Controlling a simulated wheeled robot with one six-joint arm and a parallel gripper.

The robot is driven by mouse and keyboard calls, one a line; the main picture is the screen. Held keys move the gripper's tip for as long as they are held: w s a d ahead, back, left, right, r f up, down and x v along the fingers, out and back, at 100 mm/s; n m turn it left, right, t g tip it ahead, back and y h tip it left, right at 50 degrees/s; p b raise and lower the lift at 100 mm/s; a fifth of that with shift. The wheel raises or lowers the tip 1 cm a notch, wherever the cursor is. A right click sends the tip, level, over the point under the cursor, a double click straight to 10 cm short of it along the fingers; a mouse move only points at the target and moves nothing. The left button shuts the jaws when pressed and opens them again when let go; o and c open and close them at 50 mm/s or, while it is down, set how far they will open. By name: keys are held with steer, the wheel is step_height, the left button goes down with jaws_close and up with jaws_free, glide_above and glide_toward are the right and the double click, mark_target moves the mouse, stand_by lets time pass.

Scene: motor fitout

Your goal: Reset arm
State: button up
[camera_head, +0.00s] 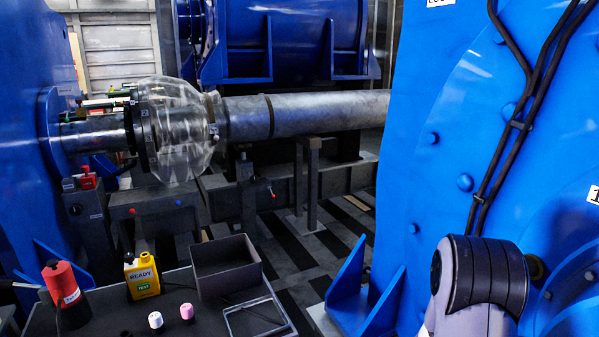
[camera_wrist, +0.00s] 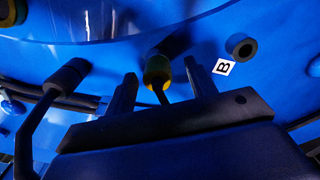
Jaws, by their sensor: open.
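My gripper (camera_wrist: 161,80) shows in the wrist view with its two dark fingers apart, facing a blue housing (camera_wrist: 220,22). A dark cylindrical fitting (camera_wrist: 157,66) with a yellow end appears between the fingers in the picture; I see no finger closed on it, and the gap in depth is unclear. In the head view, part of my arm (camera_head: 480,285) is at the lower right in front of a large blue housing (camera_head: 440,110); my gripper is hidden there.
Left of my gripper is a dark fitting with a bent rod (camera_wrist: 67,77); a round dark fitting (camera_wrist: 242,46) is at the right.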

steer(key=p+v, duration=0.2)
steer(key=p, duration=0.1)
steer(key=shift+a+r, duration=0.2)
steer(key=shift+a, duration=0.05)
steer(key=shift+s+a+f, duration=0.1)
steer(key=shift+a+f, duration=0.05)
steer(key=shift+a, duration=0.1)
